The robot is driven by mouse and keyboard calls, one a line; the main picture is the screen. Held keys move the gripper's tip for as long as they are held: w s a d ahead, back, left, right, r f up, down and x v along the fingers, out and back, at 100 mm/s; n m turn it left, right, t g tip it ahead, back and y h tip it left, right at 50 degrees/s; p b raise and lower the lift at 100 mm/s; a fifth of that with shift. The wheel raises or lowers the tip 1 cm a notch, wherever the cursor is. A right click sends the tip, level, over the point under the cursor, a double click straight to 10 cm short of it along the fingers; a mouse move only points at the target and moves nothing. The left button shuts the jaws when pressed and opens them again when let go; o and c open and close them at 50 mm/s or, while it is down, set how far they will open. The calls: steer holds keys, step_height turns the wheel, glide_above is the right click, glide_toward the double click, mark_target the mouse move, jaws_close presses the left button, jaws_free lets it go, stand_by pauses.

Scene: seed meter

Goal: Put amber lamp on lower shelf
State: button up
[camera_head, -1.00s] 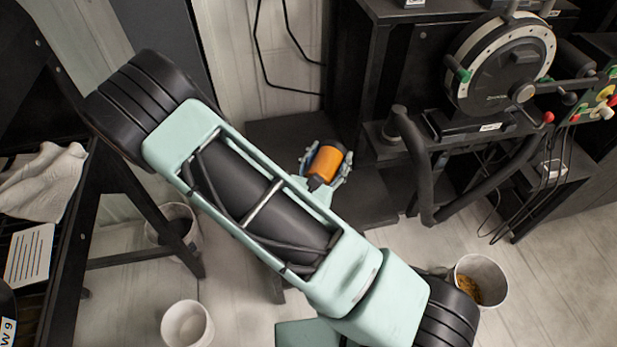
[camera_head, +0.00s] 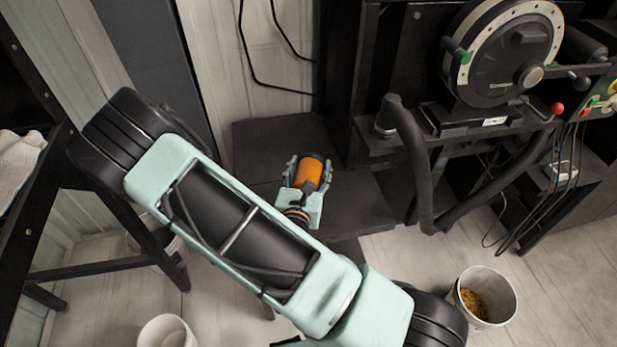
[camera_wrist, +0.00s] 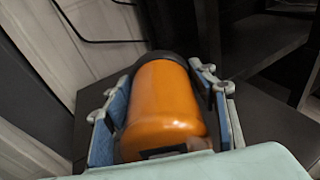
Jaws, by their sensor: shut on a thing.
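The amber lamp (camera_head: 307,174) is an orange cylinder with a dark end. My gripper (camera_head: 306,168) is shut on it, with a finger on each side. In the wrist view the lamp (camera_wrist: 164,108) fills the middle between the blue finger pads, its dark end pointing away. A low black shelf (camera_head: 262,145) lies behind and below the lamp in the head view; in the wrist view its dark surface (camera_wrist: 265,118) shows at the right. I cannot tell whether the lamp touches it.
A machine with a round dial (camera_head: 508,52) stands at the right, with a thick black hose (camera_head: 412,160) curving in front. A white bucket with yellow grain (camera_head: 486,297) stands on the floor. A dark frame (camera_head: 60,165) stands at the left.

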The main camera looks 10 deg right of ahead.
steer(key=w+f, duration=0.3)
steer(key=w+d+f+b, duration=0.1)
steer(key=w+f, duration=0.2)
steer(key=w, duration=0.1)
steer(key=shift+w+d+f+b, duration=0.1)
steer(key=shift+d+f+b, duration=0.1)
steer(key=shift+f+b, duration=0.1)
steer(key=shift+w+f+b, duration=0.2)
steer(key=shift+f+b, duration=0.2)
steer(key=shift+f, duration=1.3)
steer(key=o, duration=1.3)
steer(key=shift+f, duration=0.15)
